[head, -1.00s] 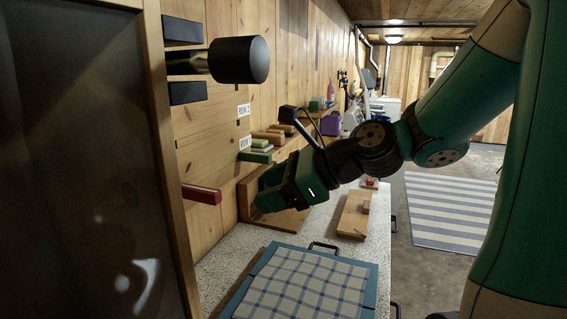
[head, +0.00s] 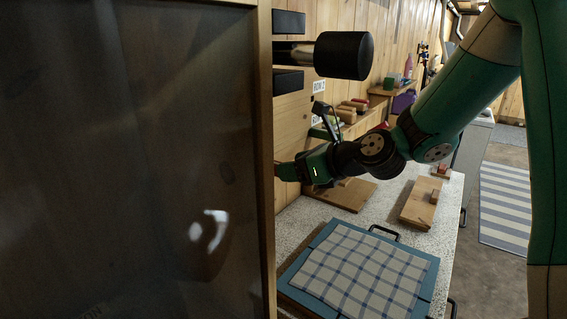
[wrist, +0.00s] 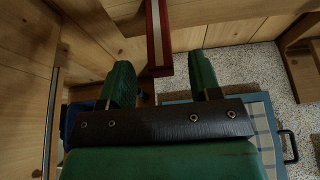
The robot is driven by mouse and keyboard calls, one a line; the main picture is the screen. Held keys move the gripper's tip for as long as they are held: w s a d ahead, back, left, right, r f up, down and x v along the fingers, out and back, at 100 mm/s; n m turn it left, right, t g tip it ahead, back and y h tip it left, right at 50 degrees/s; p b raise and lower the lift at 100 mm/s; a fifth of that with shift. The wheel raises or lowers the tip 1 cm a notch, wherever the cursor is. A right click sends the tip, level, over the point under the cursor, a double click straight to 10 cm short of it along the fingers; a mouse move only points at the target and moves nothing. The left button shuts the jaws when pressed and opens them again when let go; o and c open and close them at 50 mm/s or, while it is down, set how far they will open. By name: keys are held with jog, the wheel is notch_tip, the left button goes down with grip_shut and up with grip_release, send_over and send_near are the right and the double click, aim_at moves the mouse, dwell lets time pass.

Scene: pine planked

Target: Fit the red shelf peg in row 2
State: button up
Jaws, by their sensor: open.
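The red bar with a pale stripe, which looks like the red shelf peg (wrist: 157,38), shows in the wrist view. It runs down from the top edge, its near end just ahead of the gap between my fingers. My gripper (wrist: 161,66) is open, one green finger on each side and apart from the bar. In the head view my gripper (head: 283,172) reaches left to the wall, its tips partly hidden by a dark cabinet; the red peg is hidden there. The ROW 2 label (head: 319,87) is on the wall above the ROW 1 label (head: 317,118), near a green peg (head: 318,132).
The dark cabinet (head: 130,160) fills the left of the head view. A black cylinder (head: 344,55) juts from the wall above my gripper. Below are a checked cloth (head: 360,270) on a blue board, a speckled counter (head: 375,205) and a wooden board (head: 420,200).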

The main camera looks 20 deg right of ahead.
jog(key=shift+p+x, duration=0.3)
jog(key=shift+x, duration=1.55)
grip_shut()
jog(key=shift+s+d, duration=0.5)
jog(key=shift+s, duration=0.25)
jog(key=shift+s+d, duration=0.5)
jog(key=shift+s, duration=0.25)
jog(key=shift+s+d+b, duration=0.2)
jog(key=shift+s+d, duration=0.25)
jog(key=shift+s, duration=0.25)
jog(key=shift+s+d+b, duration=0.2)
jog(key=shift+s+d, duration=0.3)
jog(key=shift+s, duration=0.2)
jog(key=shift+s+d+b, duration=0.2)
jog(key=shift+s+d, duration=0.25)
jog(key=shift+s, duration=0.25)
